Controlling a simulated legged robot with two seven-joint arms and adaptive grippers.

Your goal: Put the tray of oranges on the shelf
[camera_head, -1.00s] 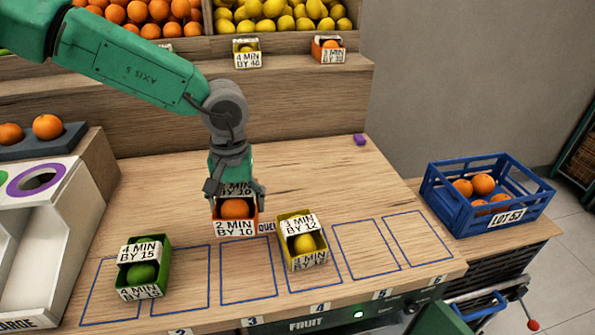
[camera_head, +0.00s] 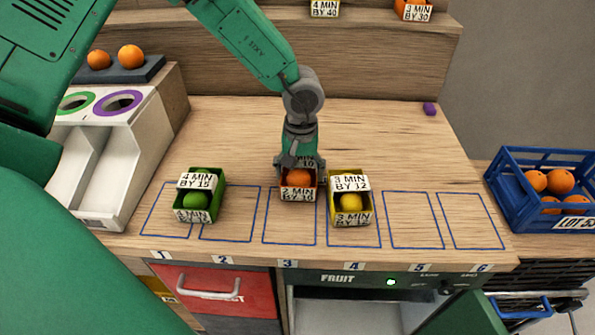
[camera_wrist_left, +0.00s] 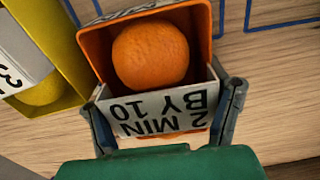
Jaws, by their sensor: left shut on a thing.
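A small orange tray (camera_head: 298,180) holds an orange and carries a white card reading "2 MIN BY 10". It is over the back part of outlined slot 3; I cannot tell whether it touches the counter. My left gripper (camera_head: 299,167) is shut on this tray from behind. In the left wrist view the gripper fingers (camera_wrist_left: 166,112) sit either side of the tray (camera_wrist_left: 92,48), around its card, and the orange (camera_wrist_left: 150,55) rests inside. The back wooden shelf (camera_head: 230,38) carries a yellow tray (camera_head: 325,8) and another orange tray (camera_head: 413,11). My right gripper is not in view.
A yellow tray (camera_head: 364,214) with a lemon stands close right, in slot 4. A green tray (camera_head: 199,209) with a lime stands left. Slots 5 and 6 (camera_head: 472,222) are bare. A blue crate (camera_head: 503,205) of oranges stands far right.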

